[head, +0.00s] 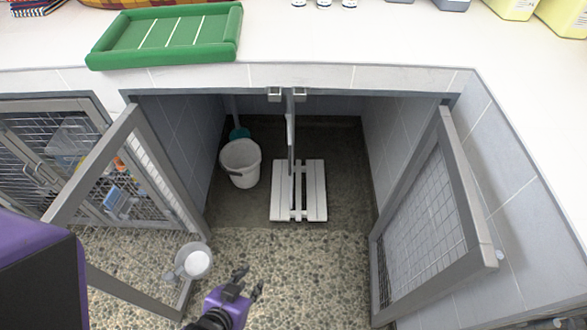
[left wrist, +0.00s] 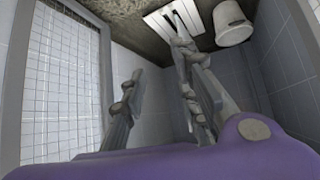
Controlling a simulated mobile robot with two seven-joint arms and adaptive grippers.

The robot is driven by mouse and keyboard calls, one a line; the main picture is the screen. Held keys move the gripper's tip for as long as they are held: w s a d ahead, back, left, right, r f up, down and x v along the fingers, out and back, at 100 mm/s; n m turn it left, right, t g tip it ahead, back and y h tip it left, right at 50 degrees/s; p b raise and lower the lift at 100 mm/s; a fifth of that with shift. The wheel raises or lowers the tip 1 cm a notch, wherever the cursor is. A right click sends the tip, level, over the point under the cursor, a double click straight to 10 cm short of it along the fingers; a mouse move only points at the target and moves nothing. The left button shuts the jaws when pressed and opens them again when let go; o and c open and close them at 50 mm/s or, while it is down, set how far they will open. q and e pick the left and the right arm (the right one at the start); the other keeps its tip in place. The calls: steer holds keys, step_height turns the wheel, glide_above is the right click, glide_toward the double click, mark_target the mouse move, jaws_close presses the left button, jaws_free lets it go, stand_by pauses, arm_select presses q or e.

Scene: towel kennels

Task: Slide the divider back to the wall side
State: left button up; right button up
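The divider (head: 291,135) is a thin grey panel seen nearly edge-on in the head view. It stands upright near the middle of the open kennel, above a white slatted board (head: 313,190). Two small pale blocks (head: 274,94) sit at its top, by the counter's front edge. My left gripper (head: 250,281) is in front of the kennel, apart from the divider, over the pebbled floor. In the left wrist view its two fingers (left wrist: 160,62) are spread with nothing between them. The slatted board (left wrist: 160,24) shows beyond them. My right gripper is in neither view.
A white bucket (head: 240,163) stands left of the slatted board. Mesh doors stand open at left (head: 150,160) and right (head: 420,220). A metal bowl (head: 194,262) is near the left door. A green tray bed (head: 170,36) lies on the counter (head: 330,45).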

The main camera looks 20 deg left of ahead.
arm_select(q)
steer(key=w+f+t+b, duration=0.1)
steer(key=w+f+b, duration=0.3)
steer(key=w, duration=0.3)
steer(key=w+f+t+b, duration=0.1)
steer(key=w+f+b, duration=0.3)
steer(key=w+b, duration=0.15)
steer(key=n+t+b, duration=0.2)
steer(key=t+b, duration=0.4)
steer(key=b, duration=1)
glide_toward(290, 167)
steer(key=w+d+f, duration=0.2)
steer(key=w+d, duration=0.1)
steer(key=w+a, duration=0.1)
steer(key=w, duration=0.1)
steer(key=w+y, duration=0.1)
steer(key=w, duration=0.1)
steer(key=w+a+r+t+y+b, duration=0.1)
steer(key=w, duration=0.1)
steer(key=shift+w+a+r, duration=0.1)
steer(key=shift+w+a, duration=0.25)
steer(key=shift+w+r, duration=0.1)
steer(key=shift+w, duration=0.35)
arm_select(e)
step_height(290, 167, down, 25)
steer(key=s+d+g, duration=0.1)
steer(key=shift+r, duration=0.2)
